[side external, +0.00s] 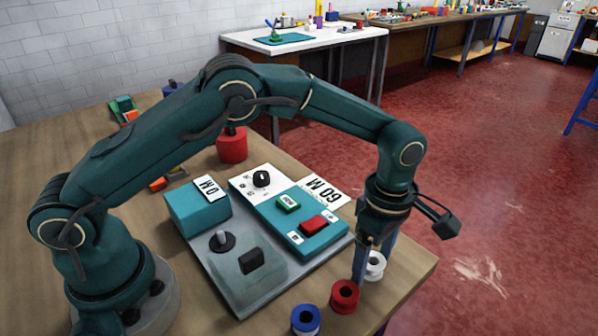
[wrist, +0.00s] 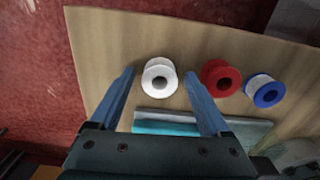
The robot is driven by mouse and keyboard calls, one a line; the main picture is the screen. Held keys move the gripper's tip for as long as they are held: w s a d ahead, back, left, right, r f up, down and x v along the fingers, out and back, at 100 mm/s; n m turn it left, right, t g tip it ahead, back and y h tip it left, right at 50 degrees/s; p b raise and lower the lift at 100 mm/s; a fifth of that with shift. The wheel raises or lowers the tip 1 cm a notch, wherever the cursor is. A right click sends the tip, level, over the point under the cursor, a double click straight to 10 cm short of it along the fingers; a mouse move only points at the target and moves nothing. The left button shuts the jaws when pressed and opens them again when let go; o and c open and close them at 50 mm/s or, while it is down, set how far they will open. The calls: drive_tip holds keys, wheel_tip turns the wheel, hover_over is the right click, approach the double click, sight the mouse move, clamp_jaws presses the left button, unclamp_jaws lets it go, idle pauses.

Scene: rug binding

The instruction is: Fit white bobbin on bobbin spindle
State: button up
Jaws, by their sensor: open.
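The white bobbin (side external: 376,266) stands on the wooden table near its right edge, partly behind a finger of my gripper (side external: 371,258). In the wrist view the white bobbin (wrist: 159,88) appears between the two blue fingertips of my open gripper (wrist: 160,75), with a gap on each side. I cannot tell how far the fingertips are above the table. What looks like the bobbin spindle (side external: 222,238), a short grey post on a dark round base, stands on the grey machine plate. No bobbin is on it.
A red bobbin (side external: 345,297) and a blue bobbin (side external: 306,320) stand close to the white one. The machine (side external: 247,300) carries a teal panel with buttons (side external: 316,240), a teal box (side external: 198,212) and a black block (side external: 251,260). A red cylinder (side external: 232,148) stands behind it.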

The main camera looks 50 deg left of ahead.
clamp_jaws()
drive_tip(key=shift+r, duration=0.15)
